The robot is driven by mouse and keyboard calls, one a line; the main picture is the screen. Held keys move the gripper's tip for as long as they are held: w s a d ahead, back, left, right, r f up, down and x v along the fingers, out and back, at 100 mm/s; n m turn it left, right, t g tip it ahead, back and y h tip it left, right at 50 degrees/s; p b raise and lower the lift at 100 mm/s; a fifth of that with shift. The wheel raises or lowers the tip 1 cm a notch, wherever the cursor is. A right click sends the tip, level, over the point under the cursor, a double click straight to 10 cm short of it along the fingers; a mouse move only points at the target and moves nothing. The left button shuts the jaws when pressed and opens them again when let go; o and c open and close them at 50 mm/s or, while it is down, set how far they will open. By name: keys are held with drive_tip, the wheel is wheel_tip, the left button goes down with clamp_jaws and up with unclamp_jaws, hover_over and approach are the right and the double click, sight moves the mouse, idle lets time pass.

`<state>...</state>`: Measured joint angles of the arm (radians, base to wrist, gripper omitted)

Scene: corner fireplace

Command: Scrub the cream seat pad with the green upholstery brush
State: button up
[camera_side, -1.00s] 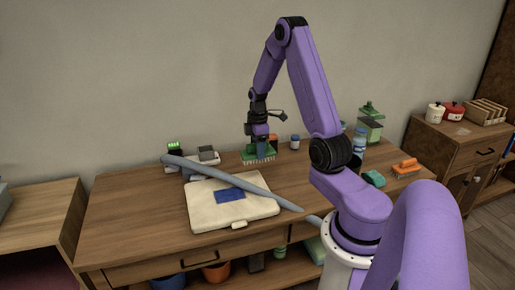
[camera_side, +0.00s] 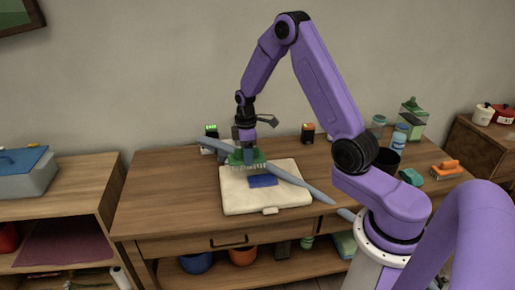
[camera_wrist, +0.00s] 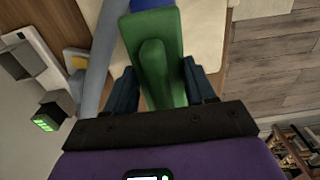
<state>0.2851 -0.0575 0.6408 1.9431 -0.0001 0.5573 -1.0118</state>
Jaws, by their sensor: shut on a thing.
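My gripper (camera_side: 246,147) is shut on the green upholstery brush (camera_side: 247,158), its pale bristles facing down. The brush is over the back-left edge of the cream seat pad (camera_side: 240,199); I cannot tell whether the bristles touch it. In the wrist view the green brush handle (camera_wrist: 153,75) sits between the two fingers of my gripper (camera_wrist: 160,88), with part of the pad (camera_wrist: 205,25) beyond it. A blue patch or block (camera_side: 263,181) is on the pad and shows at the wrist view's top edge (camera_wrist: 150,3).
A long grey-blue bar (camera_side: 318,194) runs diagonally across the pad, close to the brush. At the right are an orange-handled brush (camera_side: 446,169), a teal sponge (camera_side: 411,177), a dark cup (camera_side: 390,159) and bottles (camera_side: 399,137). The table's front left is clear.

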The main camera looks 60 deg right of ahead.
drive_tip(key=shift+f, duration=2.75)
drive_tip(key=shift+s+d+f, duration=0.25)
drive_tip(key=shift+f, duration=0.4)
drive_tip(key=shift+s+d+f, duration=0.2)
drive_tip(key=shift+d+f, duration=0.05)
drive_tip(key=shift+f, duration=0.35)
drive_tip(key=shift+c, duration=0.7)
drive_tip(key=shift+s+d, duration=3.45)
drive_tip(key=shift+w+a, duration=4)
drive_tip(key=shift+w, duration=0.05)
drive_tip(key=shift+s+d, duration=0.5)
drive_tip(key=shift+d, duration=0.2)
drive_tip(key=shift+s+d, duration=3.45)
drive_tip(key=shift+w+a, duration=3.85)
drive_tip(key=shift+a, duration=0.05)
drive_tip(key=shift+w+a+r, duration=0.1)
drive_tip(key=shift+w, duration=0.1)
drive_tip(key=shift+s+r, duration=0.1)
drive_tip(key=shift+r, duration=3.9)
